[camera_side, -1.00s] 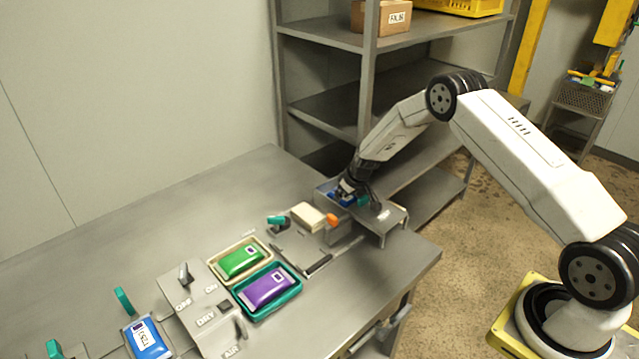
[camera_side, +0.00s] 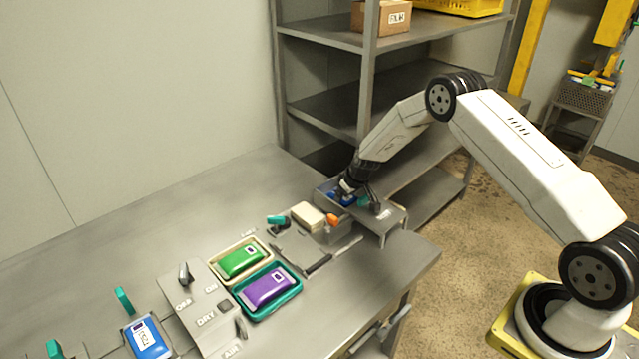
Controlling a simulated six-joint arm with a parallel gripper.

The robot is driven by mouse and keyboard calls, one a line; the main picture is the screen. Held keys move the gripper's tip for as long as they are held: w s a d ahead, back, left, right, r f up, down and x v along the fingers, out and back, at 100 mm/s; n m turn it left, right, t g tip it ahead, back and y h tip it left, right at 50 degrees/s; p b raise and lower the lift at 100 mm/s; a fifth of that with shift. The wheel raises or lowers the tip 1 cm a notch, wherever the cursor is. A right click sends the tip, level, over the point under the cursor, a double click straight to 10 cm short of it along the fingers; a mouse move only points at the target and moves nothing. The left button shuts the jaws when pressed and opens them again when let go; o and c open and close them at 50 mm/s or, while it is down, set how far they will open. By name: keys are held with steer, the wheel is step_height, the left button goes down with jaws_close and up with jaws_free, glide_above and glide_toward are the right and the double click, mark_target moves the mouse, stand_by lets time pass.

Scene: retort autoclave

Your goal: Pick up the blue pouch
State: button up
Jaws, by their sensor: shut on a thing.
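Another blue pack (camera_side: 148,338) with a white label lies at the lower left, well away from my gripper.
A green pouch (camera_side: 241,260) sits in a cream tray and a purple pouch (camera_side: 268,288) in a teal tray. A switch panel (camera_side: 205,305) is left of them. A cream block (camera_side: 308,215) lies near the bin. Shelving (camera_side: 368,80) stands behind.

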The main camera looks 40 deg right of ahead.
steer(key=shift+r, duration=0.15)
step_height(320, 180, up, 28)
steer(key=shift+f, duration=0.1)
jaws_close()
stand_by(0.6)
